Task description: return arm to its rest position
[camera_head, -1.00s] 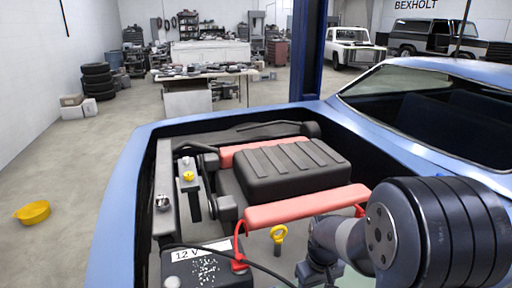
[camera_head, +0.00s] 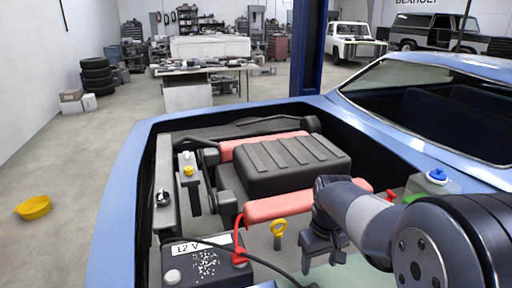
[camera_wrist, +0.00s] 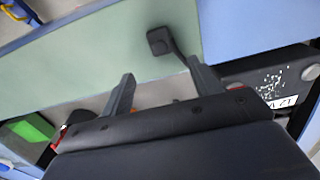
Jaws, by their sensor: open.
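My gripper (camera_head: 324,246) hangs over the front right part of the engine bay in the head view, at the end of my bent grey arm. In the wrist view the two fingers of my gripper (camera_wrist: 160,88) stand well apart with nothing between them. A pale green surface (camera_wrist: 95,60) lies beyond the fingertips. A black clamp-like piece (camera_wrist: 160,40) on a dark strap or cable lies on it.
The 12 V battery (camera_head: 205,266) is left of my gripper. A yellow-handled dipstick (camera_head: 279,228) and red cover (camera_head: 265,209) are close by. A blue-capped reservoir (camera_head: 435,182) stands at right. The blue car body (camera_head: 118,205) surrounds the bay.

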